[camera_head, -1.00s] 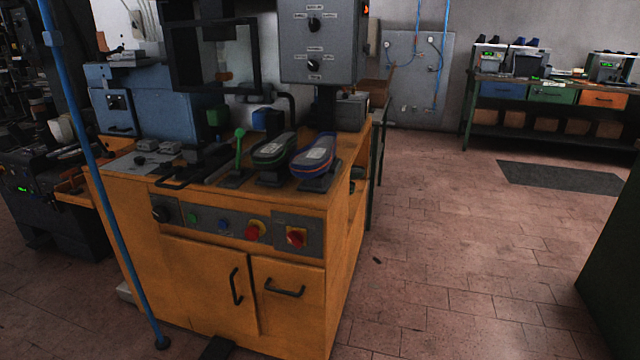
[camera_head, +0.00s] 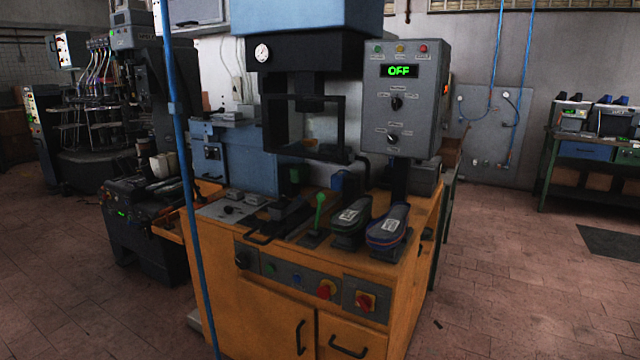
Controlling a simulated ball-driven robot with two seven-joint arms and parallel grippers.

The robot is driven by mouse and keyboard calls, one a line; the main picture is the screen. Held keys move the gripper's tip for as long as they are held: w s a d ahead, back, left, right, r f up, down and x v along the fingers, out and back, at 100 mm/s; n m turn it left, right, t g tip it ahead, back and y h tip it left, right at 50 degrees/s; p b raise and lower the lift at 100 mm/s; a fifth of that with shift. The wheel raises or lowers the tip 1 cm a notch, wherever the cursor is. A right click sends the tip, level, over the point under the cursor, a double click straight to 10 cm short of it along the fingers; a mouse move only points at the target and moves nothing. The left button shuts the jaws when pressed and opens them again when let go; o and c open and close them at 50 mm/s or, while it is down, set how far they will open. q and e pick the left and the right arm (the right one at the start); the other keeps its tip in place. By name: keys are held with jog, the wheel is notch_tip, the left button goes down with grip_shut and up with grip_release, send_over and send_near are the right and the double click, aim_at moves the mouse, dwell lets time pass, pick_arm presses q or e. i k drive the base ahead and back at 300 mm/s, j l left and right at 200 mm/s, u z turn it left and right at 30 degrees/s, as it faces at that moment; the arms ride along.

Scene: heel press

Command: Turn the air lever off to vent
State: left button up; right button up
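The heel press (camera_head: 308,95) stands at the back of an orange cabinet (camera_head: 262,318). A green-handled lever (camera_head: 319,207) stands nearly upright on a dark base on the cabinet top; I cannot tell whether it is the air lever. The front panel has a black rotary knob (camera_head: 242,260) at its left end, whose marking is too small to read. A round pressure gauge (camera_head: 262,53) sits on the press head, its reading unclear. The control box (camera_head: 407,120) shows a green "OFF". Neither of my grippers is in view.
Two dark shoes (camera_head: 387,226) rest on stands at the cabinet's right. A red mushroom button (camera_head: 326,289) and a red-yellow switch (camera_head: 365,301) are on the front panel. A thin blue upright (camera_head: 183,160) crosses the view at left. Floor (camera_head: 500,270) is clear at right.

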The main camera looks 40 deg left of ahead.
aim_at(191, 178)
jog(key=u, duration=2.1)
jog(key=i+j, duration=0.55)
jog(key=i, duration=0.15)
jog(key=i+j, duration=0.5)
jog(key=i, duration=0.15)
jog(key=i+j, duration=0.55)
jog(key=i, duration=0.15)
jog(key=i+j, duration=0.55)
jog(key=i+u, duration=0.05)
jog(key=i, duration=0.05)
